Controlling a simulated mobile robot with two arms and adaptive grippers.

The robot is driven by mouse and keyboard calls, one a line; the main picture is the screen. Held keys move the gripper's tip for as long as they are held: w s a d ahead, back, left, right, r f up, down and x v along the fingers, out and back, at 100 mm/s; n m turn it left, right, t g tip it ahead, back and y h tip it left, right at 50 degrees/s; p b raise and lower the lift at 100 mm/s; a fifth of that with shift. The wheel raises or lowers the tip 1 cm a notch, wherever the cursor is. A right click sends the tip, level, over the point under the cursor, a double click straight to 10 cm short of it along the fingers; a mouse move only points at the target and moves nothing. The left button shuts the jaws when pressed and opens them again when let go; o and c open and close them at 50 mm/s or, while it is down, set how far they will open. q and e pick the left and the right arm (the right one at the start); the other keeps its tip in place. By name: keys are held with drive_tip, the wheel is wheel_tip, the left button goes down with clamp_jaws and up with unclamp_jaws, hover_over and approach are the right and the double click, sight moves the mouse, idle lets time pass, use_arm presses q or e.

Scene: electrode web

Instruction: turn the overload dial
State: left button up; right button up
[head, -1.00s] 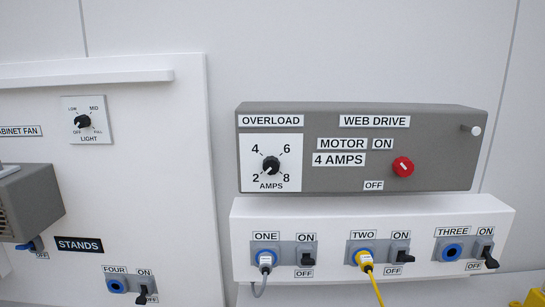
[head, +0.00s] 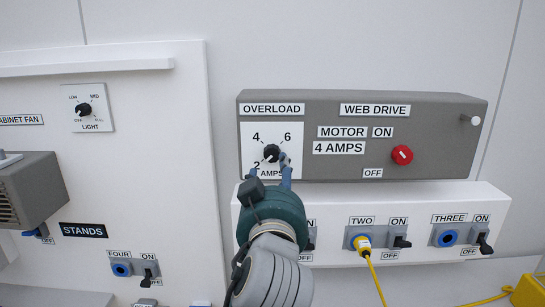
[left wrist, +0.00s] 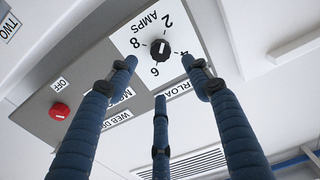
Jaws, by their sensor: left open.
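The overload dial (head: 271,153) is a black knob on a white plate marked 2, 4, 6, 8 and AMPS, at the left of the grey web drive box (head: 430,155). In the left wrist view the dial (left wrist: 158,46) shows upside down, beyond the fingers. My left gripper (head: 270,166) is in front of the lower part of the plate, with its blue fingers spread at either side of the knob. In the left wrist view the gripper (left wrist: 160,75) is open and nothing is between its fingers. Contact with the knob cannot be told. My right gripper is not in view.
A red motor knob (head: 402,155) sits to the right on the same box. Below is a white shelf (head: 335,215) with sockets and switches, and a yellow cable (head: 375,280) hangs from socket two. A light dial (head: 84,109) is on the left panel.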

sight(272, 156)
use_arm(q)
drive_tip(key=w+p, duration=0.3)
drive_tip(key=w, duration=0.6)
drive_tip(key=shift+a, duration=0.1)
drive_tip(key=shift+w+p, duration=0.4)
drive_tip(key=shift+w, duration=0.35)
drive_tip(key=shift+c, duration=0.3)
drive_tip(key=shift+f, duration=0.1)
drive_tip(key=c, duration=1.1)
